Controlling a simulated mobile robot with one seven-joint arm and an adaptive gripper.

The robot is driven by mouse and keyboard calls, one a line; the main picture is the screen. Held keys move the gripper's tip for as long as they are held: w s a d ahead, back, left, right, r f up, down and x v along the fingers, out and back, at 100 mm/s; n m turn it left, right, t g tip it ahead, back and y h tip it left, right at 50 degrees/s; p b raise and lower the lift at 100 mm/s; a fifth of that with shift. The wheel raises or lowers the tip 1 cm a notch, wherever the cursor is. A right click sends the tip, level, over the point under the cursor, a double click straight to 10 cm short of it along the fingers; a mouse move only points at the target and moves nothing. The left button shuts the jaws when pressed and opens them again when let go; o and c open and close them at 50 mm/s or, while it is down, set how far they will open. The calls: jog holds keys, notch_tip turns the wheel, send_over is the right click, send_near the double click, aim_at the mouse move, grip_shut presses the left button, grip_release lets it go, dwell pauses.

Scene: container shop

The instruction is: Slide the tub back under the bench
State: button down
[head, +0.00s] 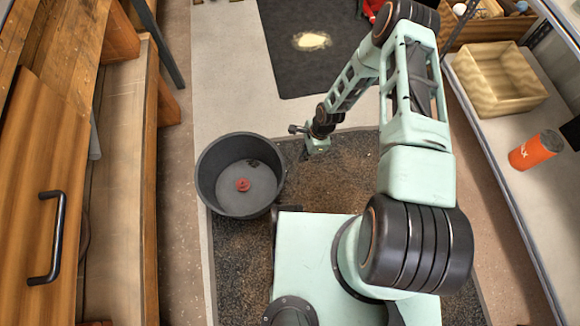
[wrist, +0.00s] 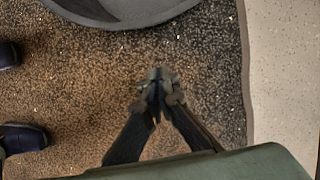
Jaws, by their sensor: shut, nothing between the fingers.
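The tub (head: 207,182) is dark grey, round and open at the top. It stands upright on the floor, partly on the dark speckled mat, with a small red object (head: 243,185) inside. The wooden bench (head: 28,170) runs along the left, and the tub is out in the open to its right. My gripper (head: 307,154) points down just right of the tub, apart from it. In the wrist view my gripper (wrist: 158,80) is shut and empty above the mat, and the tub's curved edge (wrist: 120,14) shows at the top.
A wooden bench leg (head: 168,105) and a lower wooden board (head: 120,200) stand left of the tub. A strip of bare floor (head: 180,215) lies between. A shelf at right holds a basket (head: 497,80) and an orange cup (head: 535,150). A black mat (head: 305,60) lies beyond.

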jog(key=s+a+f+b, duration=0.1)
jog(key=a+f+b, duration=0.3)
jog(key=f, duration=0.5)
jog(key=shift+s+a+f+b, duration=0.4)
jog(key=shift+a, duration=0.85)
